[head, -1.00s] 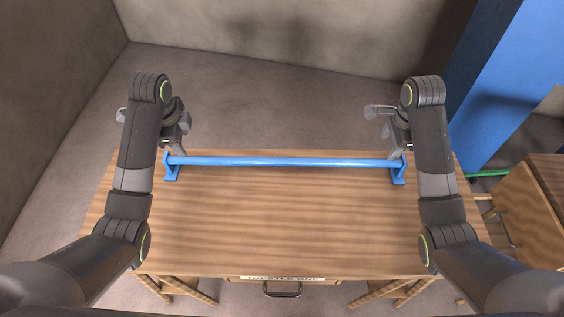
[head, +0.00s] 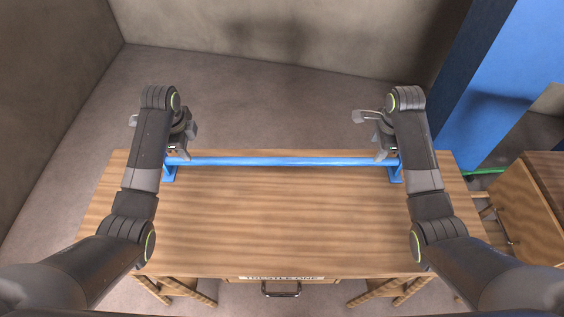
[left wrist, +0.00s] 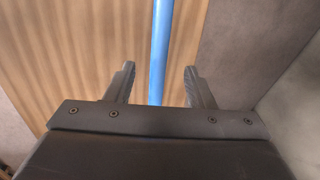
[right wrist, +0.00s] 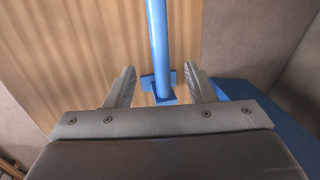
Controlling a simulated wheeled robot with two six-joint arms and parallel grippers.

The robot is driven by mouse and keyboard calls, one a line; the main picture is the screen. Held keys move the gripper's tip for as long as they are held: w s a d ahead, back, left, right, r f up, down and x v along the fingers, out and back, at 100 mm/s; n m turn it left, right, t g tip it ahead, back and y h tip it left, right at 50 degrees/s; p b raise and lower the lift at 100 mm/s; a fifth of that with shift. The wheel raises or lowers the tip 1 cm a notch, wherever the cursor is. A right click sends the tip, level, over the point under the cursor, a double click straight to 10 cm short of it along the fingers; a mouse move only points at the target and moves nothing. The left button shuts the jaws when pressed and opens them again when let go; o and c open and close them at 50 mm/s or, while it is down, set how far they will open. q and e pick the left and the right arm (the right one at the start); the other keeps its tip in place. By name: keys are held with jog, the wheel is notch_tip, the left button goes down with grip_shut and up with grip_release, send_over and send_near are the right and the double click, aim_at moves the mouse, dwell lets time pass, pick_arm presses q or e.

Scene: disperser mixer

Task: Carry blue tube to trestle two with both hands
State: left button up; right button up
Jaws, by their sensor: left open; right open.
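The blue tube (head: 280,161) lies level across two blue end stands near the far edge of the table marked trestle one (head: 280,220). My left gripper (head: 181,156) is open above the tube's left end, just inside the left stand (head: 169,172). In the left wrist view the tube (left wrist: 160,50) runs between the open fingers (left wrist: 158,85). My right gripper (head: 382,158) is open above the right end, near the right stand (head: 396,174). In the right wrist view the tube (right wrist: 158,40) and a stand (right wrist: 160,88) show between the fingers (right wrist: 158,88). Contact cannot be told.
Another wooden table or cabinet (head: 520,205) stands at the right. A blue pillar (head: 500,90) rises behind it, with a green bar (head: 485,171) low beside it. The tabletop in front of the tube is bare. Walls close off the back and left.

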aim_at(196, 158)
pick_arm(q)
jog(key=f, duration=0.3)
jog(key=w+f, duration=0.1)
jog(key=f, duration=0.2)
jog(key=w+f, duration=0.1)
jog(key=f, duration=0.3)
jog(key=shift+f, duration=0.1)
pick_arm(e)
jog(key=f, duration=0.3)
jog(key=w+f, duration=0.1)
jog(key=f, duration=0.2)
jog(key=w+f, duration=0.1)
jog(key=f, duration=0.3)
pick_arm(q)
grip_shut()
pick_arm(e)
grip_shut()
pick_arm(q)
jog(key=shift+w+r, duration=0.2)
pick_arm(e)
jog(key=shift+w+r, duration=0.15)
jog(key=shift+w, duration=0.05)
